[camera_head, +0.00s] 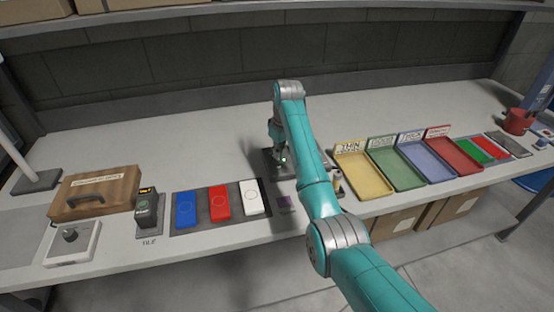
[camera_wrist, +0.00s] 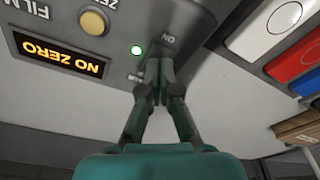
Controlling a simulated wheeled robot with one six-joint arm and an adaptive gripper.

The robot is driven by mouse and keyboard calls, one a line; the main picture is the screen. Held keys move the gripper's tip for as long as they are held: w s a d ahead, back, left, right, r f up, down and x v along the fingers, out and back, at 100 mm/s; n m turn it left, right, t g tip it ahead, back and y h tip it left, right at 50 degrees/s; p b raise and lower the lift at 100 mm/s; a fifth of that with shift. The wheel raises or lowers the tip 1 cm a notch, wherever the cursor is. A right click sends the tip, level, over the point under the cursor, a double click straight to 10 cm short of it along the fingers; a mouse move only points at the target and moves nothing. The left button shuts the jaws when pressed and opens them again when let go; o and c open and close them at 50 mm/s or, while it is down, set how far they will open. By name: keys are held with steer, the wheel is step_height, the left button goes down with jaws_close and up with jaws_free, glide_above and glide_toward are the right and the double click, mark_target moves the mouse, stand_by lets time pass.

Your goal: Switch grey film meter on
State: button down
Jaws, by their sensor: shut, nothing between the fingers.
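The grey film meter (camera_wrist: 130,25) fills the top of the wrist view, seen upside down. Its amber display (camera_wrist: 65,58) reads "NO ZERO". The fingers hide the switch, so I cannot tell contact. In the head view the meter (camera_head: 268,168) is partly hidden by my arm, with my gripper (camera_head: 277,158) over it.
White (camera_head: 250,197), red (camera_head: 219,203) and blue (camera_head: 186,209) tiles lie on a dark mat left of the meter. Labelled trays, starting with a yellow one (camera_head: 363,188), stand to the right. A wooden case (camera_head: 95,193) is far left. The bench behind is clear.

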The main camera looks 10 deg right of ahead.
mark_target(278, 162)
steer(key=shift+r, duration=2.6)
